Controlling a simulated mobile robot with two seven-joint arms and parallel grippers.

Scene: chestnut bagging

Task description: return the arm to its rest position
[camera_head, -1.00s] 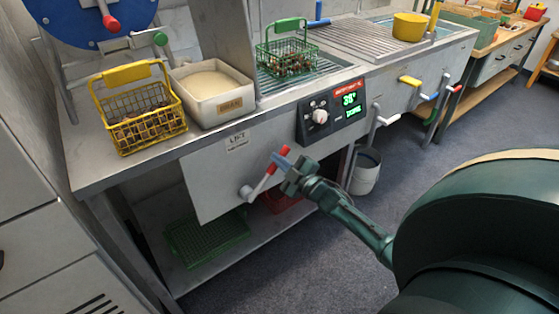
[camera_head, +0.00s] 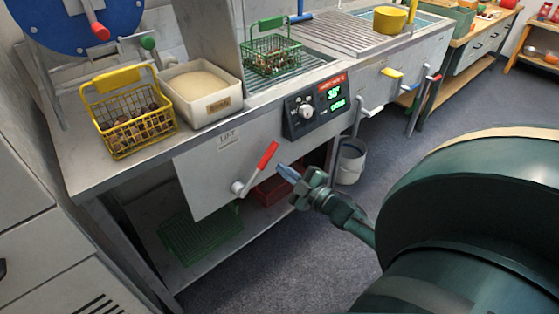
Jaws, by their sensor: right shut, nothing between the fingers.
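My right gripper (camera_head: 287,174) is shut and empty. It hangs in front of the workbench, a little right of the red-handled lift lever (camera_head: 268,156), with a small gap between them. The lever slants up and to the right from its pivot on the front panel under the LIFT label. My right arm (camera_head: 345,214) runs from the gripper to the lower right, where its large green link fills the corner. My left gripper is not in view.
On the bench stand a yellow basket of chestnuts (camera_head: 136,128), a cream-filled bin (camera_head: 207,102) and a green basket of chestnuts (camera_head: 271,62). A control panel (camera_head: 317,106) is on the front. A bucket (camera_head: 350,163) stands behind my arm. The floor at lower middle is clear.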

